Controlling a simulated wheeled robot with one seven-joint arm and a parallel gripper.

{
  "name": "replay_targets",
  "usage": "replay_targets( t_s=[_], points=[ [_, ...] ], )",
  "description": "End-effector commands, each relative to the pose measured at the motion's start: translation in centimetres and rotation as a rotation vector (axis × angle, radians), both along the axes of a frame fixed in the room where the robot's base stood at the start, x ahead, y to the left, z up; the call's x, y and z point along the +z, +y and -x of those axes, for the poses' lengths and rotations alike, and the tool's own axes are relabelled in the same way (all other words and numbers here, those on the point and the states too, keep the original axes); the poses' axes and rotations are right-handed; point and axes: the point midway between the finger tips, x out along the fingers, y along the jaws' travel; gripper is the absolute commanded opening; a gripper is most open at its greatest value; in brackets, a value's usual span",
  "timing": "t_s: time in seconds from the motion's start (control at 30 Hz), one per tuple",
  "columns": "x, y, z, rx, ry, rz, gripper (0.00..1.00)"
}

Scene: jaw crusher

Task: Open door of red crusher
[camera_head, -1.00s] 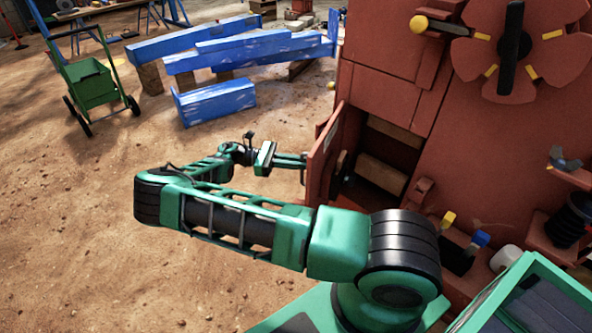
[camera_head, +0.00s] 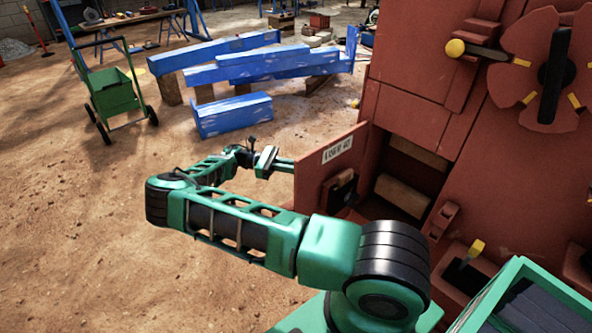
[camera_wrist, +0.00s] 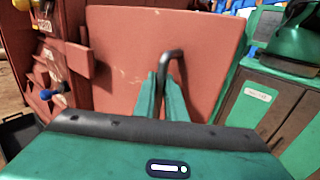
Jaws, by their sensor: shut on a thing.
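The red crusher (camera_head: 425,125) stands on the right in the head view. Its small red door (camera_head: 315,175) stands swung out from the crusher body, and its inner face with a white label shows. The open compartment (camera_head: 400,190) behind it is visible. In the wrist view the door (camera_wrist: 125,45) fills the upper middle, with a dark bent handle (camera_wrist: 171,54) on it. My gripper (camera_wrist: 165,85) is shut on this handle. In the head view my gripper (camera_head: 286,164) reaches the door's outer side from the left, and its fingertips are partly hidden.
Blue beams (camera_head: 235,113) lie on blocks at the back, and a green cart (camera_head: 117,95) stands at the back left. Bare dirt ground left of my arm is clear. A yellow-knobbed lever (camera_head: 455,48) sticks out of the crusher above the door.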

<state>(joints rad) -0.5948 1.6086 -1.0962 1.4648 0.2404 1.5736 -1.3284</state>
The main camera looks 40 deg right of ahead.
Motion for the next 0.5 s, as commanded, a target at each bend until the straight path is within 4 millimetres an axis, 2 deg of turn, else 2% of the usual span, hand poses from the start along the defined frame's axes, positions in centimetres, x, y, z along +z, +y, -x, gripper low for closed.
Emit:
replay_targets(
  t_s=[0.1,0.5],
  points=[
    [-0.04,-0.44,-0.02,0.003,0.000,0.002,0.00],
    [-0.03,0.14,-0.22,0.011,0.000,0.004,0.00]
  ],
)
